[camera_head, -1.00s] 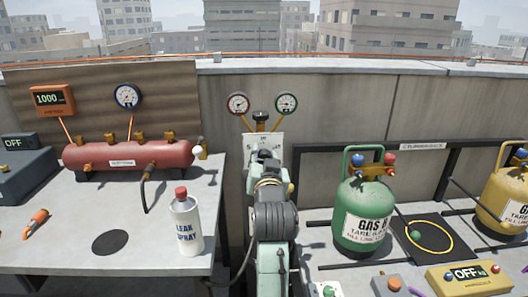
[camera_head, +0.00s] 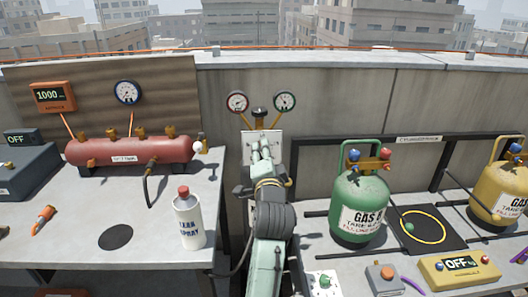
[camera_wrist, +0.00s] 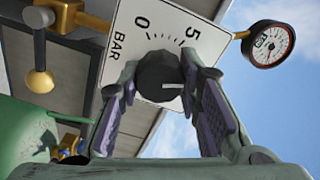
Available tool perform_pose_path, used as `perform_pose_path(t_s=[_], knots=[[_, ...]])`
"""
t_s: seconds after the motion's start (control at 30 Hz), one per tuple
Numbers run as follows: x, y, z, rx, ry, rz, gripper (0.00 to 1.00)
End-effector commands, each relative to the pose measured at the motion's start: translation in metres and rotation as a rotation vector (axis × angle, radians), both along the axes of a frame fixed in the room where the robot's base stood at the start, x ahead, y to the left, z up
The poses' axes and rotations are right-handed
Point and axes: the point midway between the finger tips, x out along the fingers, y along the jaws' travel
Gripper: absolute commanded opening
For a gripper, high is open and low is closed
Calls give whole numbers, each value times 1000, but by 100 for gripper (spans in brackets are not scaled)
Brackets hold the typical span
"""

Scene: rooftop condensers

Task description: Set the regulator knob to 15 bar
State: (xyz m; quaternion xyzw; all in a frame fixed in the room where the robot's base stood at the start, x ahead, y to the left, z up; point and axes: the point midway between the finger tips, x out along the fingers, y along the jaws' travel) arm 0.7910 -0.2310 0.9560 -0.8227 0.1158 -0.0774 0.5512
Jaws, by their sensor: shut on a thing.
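The regulator is a white plate (camera_head: 274,137) on the wall below two gauges. In the wrist view the plate (camera_wrist: 205,38) shows "BAR", "0" and "5"; other numbers are hidden or out of view. The round black knob (camera_wrist: 154,72) sits between the fingers of my gripper (camera_wrist: 160,74), which is shut on it. Its white line points to the picture's right, below the "5"; I cannot read an exact setting. In the head view my gripper (camera_head: 262,152) covers the knob. The right gauge (camera_head: 285,101) also shows in the wrist view (camera_wrist: 269,44); its value is too small to read.
The left gauge (camera_head: 238,102) is beside the right one. A bench at left holds a red tank (camera_head: 130,150) and a leak spray bottle (camera_head: 188,220). At right stand a green gas cylinder (camera_head: 360,205), a yellow one (camera_head: 497,195) and a scale display (camera_head: 460,270).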

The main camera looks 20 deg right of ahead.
Motion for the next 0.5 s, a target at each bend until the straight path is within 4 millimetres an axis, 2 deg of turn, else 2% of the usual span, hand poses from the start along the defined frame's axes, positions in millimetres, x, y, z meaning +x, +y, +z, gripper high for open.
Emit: perform_pose_path(t_s=[0.5], knots=[[0, -1, -1, 471, -136, -1, 4]])
